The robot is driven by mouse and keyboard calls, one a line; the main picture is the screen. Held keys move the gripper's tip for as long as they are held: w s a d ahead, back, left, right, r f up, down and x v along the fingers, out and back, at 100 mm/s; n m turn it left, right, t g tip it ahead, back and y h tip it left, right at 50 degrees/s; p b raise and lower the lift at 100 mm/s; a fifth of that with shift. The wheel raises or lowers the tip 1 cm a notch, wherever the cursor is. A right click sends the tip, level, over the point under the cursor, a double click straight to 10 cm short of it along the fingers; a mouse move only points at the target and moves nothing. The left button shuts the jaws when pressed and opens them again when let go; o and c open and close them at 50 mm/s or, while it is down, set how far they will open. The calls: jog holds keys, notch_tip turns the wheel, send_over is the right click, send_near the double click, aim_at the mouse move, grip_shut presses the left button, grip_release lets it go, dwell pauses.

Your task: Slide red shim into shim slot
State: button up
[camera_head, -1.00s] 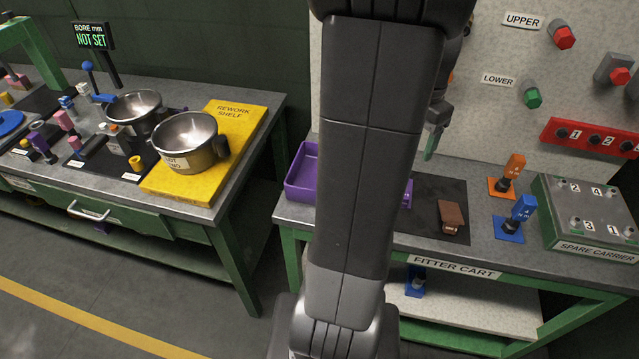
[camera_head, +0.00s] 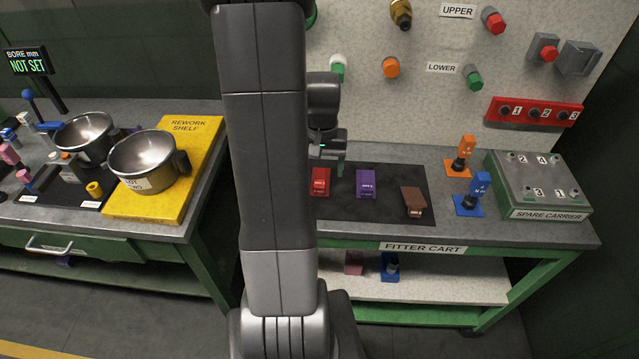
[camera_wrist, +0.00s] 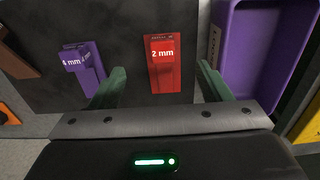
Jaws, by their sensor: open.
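The red shim (camera_head: 320,182), marked "2 mm" in the wrist view (camera_wrist: 163,66), lies on the dark mat (camera_head: 385,212) of the fitter cart. My gripper (camera_head: 328,158) is above the mat near the red shim. In the wrist view my gripper (camera_wrist: 160,72) has its two green fingers spread apart, with the red shim showing between them. The fingers hold nothing, and I cannot tell the height left above the shim. I cannot pick out the shim slot in these views.
A purple 4 mm shim (camera_head: 366,184) and a brown block (camera_head: 413,203) lie on the same mat. A purple tray (camera_wrist: 268,45) is beside it. Orange (camera_head: 460,155) and blue (camera_head: 472,194) pieces and the spare carrier (camera_head: 540,185) stand to the right.

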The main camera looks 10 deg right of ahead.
aim_at(320, 181)
jog(key=shift+a+f+p, duration=0.15)
jog(key=shift+f+p, duration=0.1)
jog(key=shift+f, duration=1.15)
jog(key=shift+a+f+p, duration=0.1)
jog(key=shift+f+p, duration=0.1)
jog(key=shift+f, duration=1.15)
jog(key=shift+c, duration=0.2)
jog(key=c, duration=1)
